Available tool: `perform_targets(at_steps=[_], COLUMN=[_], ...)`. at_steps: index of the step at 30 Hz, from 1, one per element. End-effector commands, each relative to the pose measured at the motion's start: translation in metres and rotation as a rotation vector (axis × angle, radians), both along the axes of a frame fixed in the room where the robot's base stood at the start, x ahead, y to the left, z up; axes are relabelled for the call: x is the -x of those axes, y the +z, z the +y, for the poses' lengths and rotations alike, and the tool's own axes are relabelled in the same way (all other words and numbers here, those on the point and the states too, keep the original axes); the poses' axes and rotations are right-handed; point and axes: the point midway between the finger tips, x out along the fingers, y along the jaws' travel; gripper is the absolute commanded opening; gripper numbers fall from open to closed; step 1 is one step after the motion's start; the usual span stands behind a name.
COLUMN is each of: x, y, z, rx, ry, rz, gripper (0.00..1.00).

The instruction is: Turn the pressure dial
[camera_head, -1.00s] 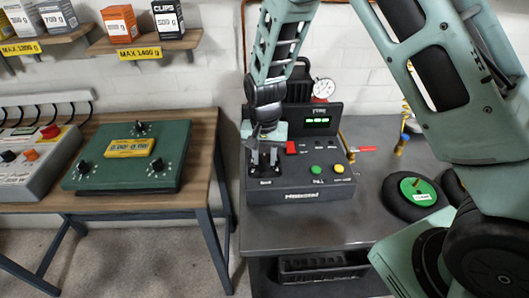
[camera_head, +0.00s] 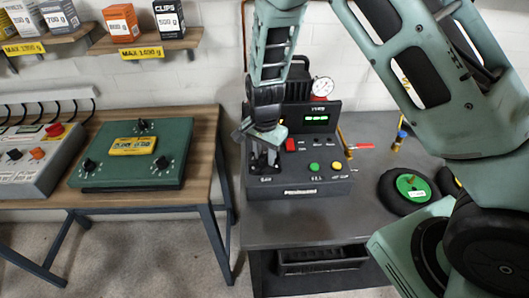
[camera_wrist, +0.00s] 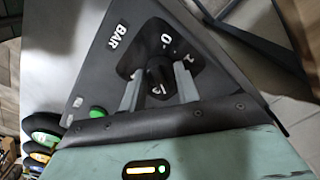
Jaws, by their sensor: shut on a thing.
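The pressure dial (camera_wrist: 159,74) is a small black knob on a black plate with white numerals, beside the label BAR. It sits on the front left of the black machine panel (camera_head: 315,189). My gripper (camera_wrist: 157,82) is shut on the dial, with one grey finger on each side of it in the wrist view. In the head view, my gripper (camera_head: 264,163) points down at the panel's left end, and the fingers largely hide the dial. The panel's green display (camera_head: 317,118) is lit, but its digits are too small to read surely.
A red switch (camera_head: 291,145), a green button (camera_head: 314,167) and a yellow button (camera_head: 336,166) are right of my gripper. A round white gauge (camera_head: 322,87) stands behind. A green control box (camera_head: 120,180) lies on the wooden table at left. Black discs (camera_head: 398,200) lie at right.

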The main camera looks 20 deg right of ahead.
Motion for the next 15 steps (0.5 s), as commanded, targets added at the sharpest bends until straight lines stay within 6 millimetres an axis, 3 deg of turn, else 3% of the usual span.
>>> perform_targets(at_steps=[8,9,11,15], x=[-0.0018,-0.0018,-0.0016,-0.0010], y=[0.0011,0.0011,0.0010,0.0006], z=[-0.0001,-0.0001,-0.0002,-0.0002], rx=[0.000,0.000,-0.001,0.000], ry=[-0.001,-0.001,-0.001,0.000], rz=[-0.005,-0.005,-0.004,-0.004], gripper=[0.09,0.34,0.51,0.53])
